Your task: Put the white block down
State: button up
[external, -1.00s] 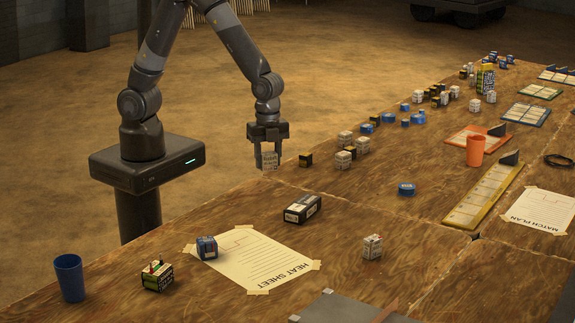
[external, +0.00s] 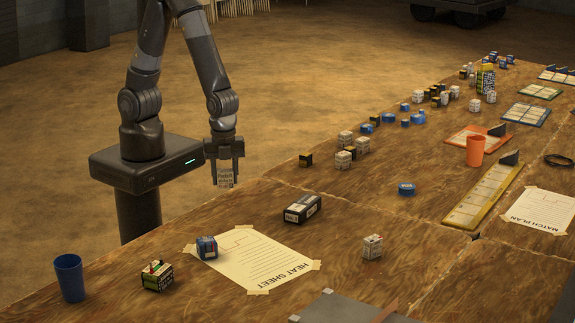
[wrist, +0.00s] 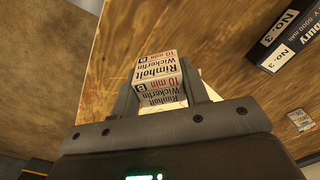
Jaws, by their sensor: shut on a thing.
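My gripper (external: 225,184) is shut on a white block (external: 226,180) and holds it near the robot-side edge of the wooden table (external: 262,212). In the wrist view the white block (wrist: 157,66) sits between the fingers, with black and red print reading "Rimholt Wickerfin 10 min". Wood shows beyond it in that view. The block looks raised off the table, but its exact height is hard to tell. The fingers hide part of its sides.
A dark labelled box (external: 302,209), the taped heat sheet (external: 252,262), a blue block (external: 207,247) and another white block (external: 372,247) are nearby. A small black block (external: 306,160) and several white blocks stand farther back. Bare wood lies between the box and the edge.

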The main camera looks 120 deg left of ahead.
send_over(251, 210)
notch_tip(251, 210, down, 4)
jog(key=shift+s+f, duration=0.1)
jog(key=shift+f, duration=2.15)
jog(key=o, duration=1)
jog(key=shift+f, duration=0.1)
jog(key=shift+c, duration=0.2)
